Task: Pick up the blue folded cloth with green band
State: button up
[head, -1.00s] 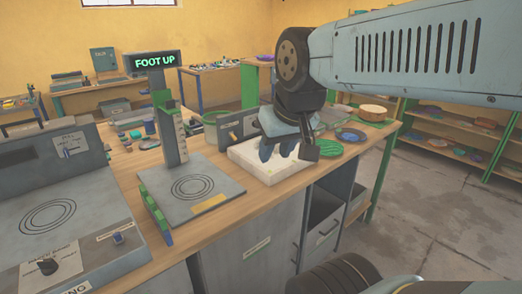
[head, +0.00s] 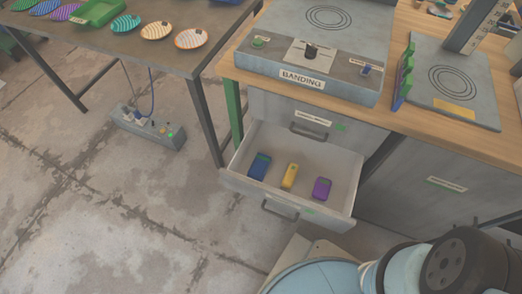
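A blue folded cloth (head: 259,166) lies at the left inside an open drawer (head: 337,222) below the banding station. It looks dark blue with a greenish part near its upper end; the band is too small to make out clearly. A yellow folded item (head: 290,176) lies in the middle of the drawer, and a purple one (head: 321,188) lies at the right. The three lie apart from each other. My gripper is not in view; only parts of my own body show at the bottom right.
The banding station (head: 301,77) stands on the wooden bench (head: 232,63) above the drawer. A shut drawer (head: 318,124) is above the open one.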

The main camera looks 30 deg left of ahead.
aim_at(259, 169)
jog(key=u, duration=1.9)
jog(key=k, duration=1)
jog(key=u, duration=0.1)
jog(key=i, duration=0.9)
jog(key=z, duration=0.1)
